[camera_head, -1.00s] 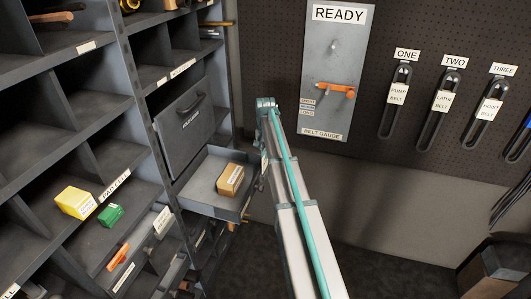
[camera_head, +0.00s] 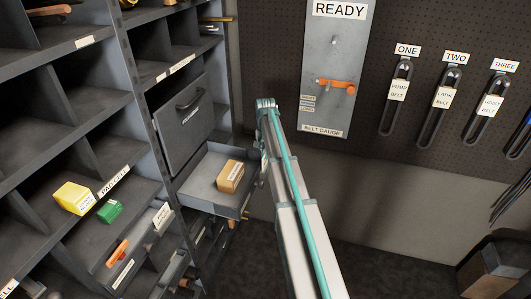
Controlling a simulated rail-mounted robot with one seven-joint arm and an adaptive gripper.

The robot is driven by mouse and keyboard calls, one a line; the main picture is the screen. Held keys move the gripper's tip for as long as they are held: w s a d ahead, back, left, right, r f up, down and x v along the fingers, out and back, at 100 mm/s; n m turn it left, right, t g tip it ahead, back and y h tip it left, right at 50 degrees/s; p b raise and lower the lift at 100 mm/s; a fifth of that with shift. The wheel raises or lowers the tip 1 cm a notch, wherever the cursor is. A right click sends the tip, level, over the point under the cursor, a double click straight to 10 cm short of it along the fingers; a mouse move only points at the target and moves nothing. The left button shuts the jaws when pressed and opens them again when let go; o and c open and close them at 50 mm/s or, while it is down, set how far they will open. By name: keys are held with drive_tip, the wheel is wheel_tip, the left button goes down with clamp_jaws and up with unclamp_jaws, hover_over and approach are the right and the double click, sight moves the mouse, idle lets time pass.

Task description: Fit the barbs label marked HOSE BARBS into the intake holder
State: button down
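I cannot make out a label reading HOSE BARBS in the head view. A white label card (camera_head: 162,215) stands tilted at the front of a lower bin, its print too small to read. I cannot tell which part is the intake holder. My arm (camera_head: 290,195) reaches up from the bottom centre, and its upper end stands beside the pulled-out drawer (camera_head: 208,200). My gripper is not visible; it may be hidden behind the arm or the drawer. A brown box (camera_head: 230,176) with a white label lies in the drawer.
Grey pigeonhole shelves fill the left. A yellow box (camera_head: 74,198), a green block (camera_head: 110,211) and an orange piece (camera_head: 118,253) lie in lower cells. A READY belt gauge board (camera_head: 335,70) and several belts hang on the pegboard.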

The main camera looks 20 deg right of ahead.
drive_tip(key=shift+f, duration=0.8)
drive_tip(key=c, duration=1.2)
unclamp_jaws()
drive_tip(key=shift+c, duration=0.2)
drive_tip(key=shift+r, duration=0.2)
drive_tip(key=shift+r+p, duration=1)
drive_tip(key=shift+r, duration=1.4)
